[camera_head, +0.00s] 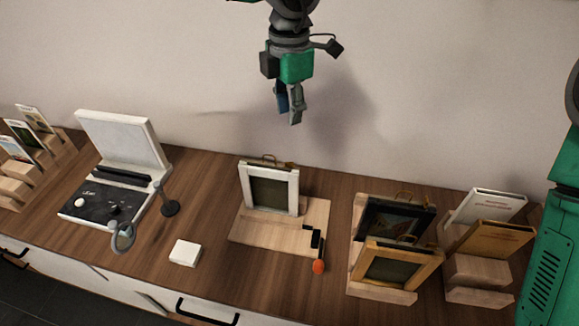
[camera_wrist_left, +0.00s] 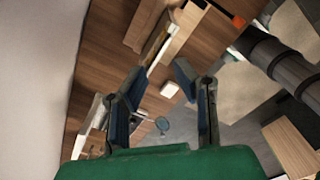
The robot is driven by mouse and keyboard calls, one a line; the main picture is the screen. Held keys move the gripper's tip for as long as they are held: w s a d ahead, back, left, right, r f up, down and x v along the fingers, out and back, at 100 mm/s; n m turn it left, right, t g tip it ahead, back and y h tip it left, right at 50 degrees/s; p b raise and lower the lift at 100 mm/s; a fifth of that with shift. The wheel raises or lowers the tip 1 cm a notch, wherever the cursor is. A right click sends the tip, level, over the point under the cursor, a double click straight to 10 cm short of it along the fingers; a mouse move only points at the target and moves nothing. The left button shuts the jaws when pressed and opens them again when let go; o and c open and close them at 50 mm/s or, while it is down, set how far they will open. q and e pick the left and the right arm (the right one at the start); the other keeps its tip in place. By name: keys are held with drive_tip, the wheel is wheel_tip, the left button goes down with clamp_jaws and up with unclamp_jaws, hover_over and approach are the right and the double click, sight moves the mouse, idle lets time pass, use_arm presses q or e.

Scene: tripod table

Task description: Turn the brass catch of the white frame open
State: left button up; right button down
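The white frame (camera_head: 246,190) stands upright on a light wooden base board (camera_head: 262,231) in the middle of the table. It holds a dark panel. The brass catch (camera_head: 283,164) shows as a small piece at the frame's top edge; its exact turn is too small to tell. My left gripper (camera_head: 290,112) hangs above the frame, slightly to the right in the picture and well clear of it. In the left wrist view its two fingers (camera_wrist_left: 159,73) are apart with nothing between them. My right gripper is not in view.
A white block (camera_head: 185,253) lies left of the base board, and an orange-handled tool (camera_head: 318,267) is at its right corner. A black frame (camera_head: 362,222) and a yellow frame (camera_head: 433,258) stand to the right. A magnifier (camera_head: 122,238) and an open white case (camera_head: 120,135) are left.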

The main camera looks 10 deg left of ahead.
sight(289, 164)
use_arm(q)
drive_tip(key=f+m, duration=0.2)
drive_tip(key=f, duration=0.2)
drive_tip(key=f+m+b, duration=0.1)
drive_tip(key=f+m, duration=0.1)
drive_tip(key=f, duration=0.2)
drive_tip(key=f+m+b, duration=0.1)
drive_tip(key=f+m, duration=0.1)
drive_tip(key=f, duration=0.3)
drive_tip(key=shift+s+d, duration=0.1)
drive_tip(key=shift+s, duration=0.15)
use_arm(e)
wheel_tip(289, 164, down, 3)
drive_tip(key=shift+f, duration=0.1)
use_arm(q)
clamp_jaws()
